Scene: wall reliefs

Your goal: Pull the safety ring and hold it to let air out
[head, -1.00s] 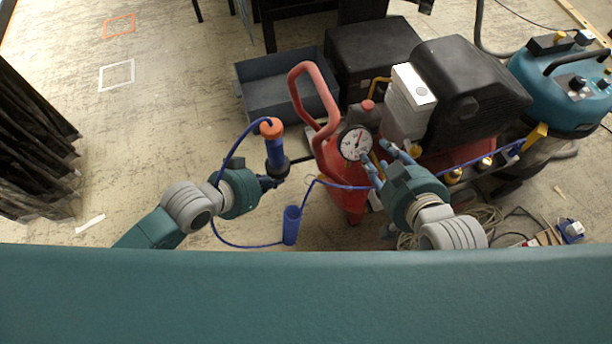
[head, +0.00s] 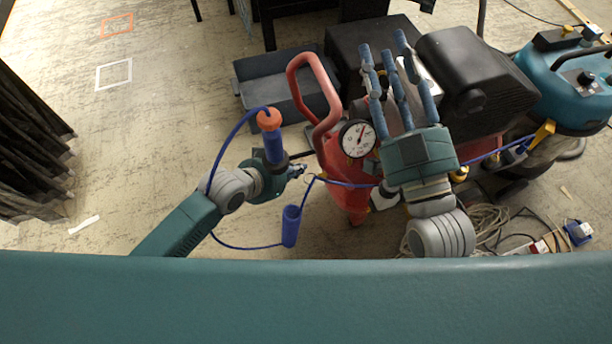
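The safety ring (head: 311,179) appears as a small thin loop at the left side of the red compressor (head: 330,155), below the pressure gauge (head: 357,139). My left gripper (head: 303,169) is just left of the ring, pointing right. Its fingers are small and partly hidden, so I cannot tell whether they are open or touch the ring. My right gripper (head: 385,50) is open and empty, its fingers stretched toward the top of the picture. It is above the compressor, covering part of the motor housing.
A blue hose (head: 345,183) crosses near the ring, with a blue cylinder (head: 291,225) below. A red handle (head: 300,75) rises behind. A teal machine (head: 560,85) is at right. The left floor is mostly clear.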

